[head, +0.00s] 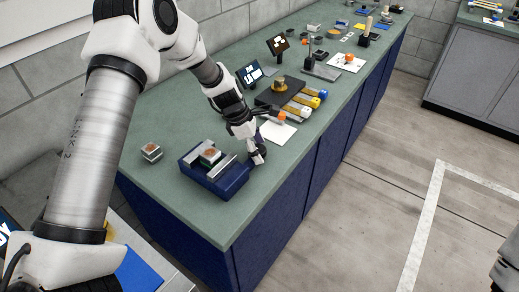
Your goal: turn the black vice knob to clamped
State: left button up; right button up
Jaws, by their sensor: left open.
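A blue vice (228,183) with pale metal jaws sits near the front corner of the green bench. A small block with a brown top (210,155) sits between its jaws. My left gripper (258,157) is open at the vice's right end, pointing down close to the bench. The black vice knob cannot be made out; the gripper covers that end of the vice. Whether the fingers touch the knob cannot be told.
A similar small block (151,152) stands left of the vice on the green bench (190,120). Behind the gripper lie a white sheet (279,132), a dark box (284,93) and a small tilted screen (249,73). Bare bench lies in front of the vice.

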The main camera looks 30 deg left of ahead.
pick_arm(q)
jog(key=shift+f, duration=0.3)
jog(key=shift+r, duration=0.1)
jog(key=c, duration=1.1)
jog(key=shift+c, duration=0.2)
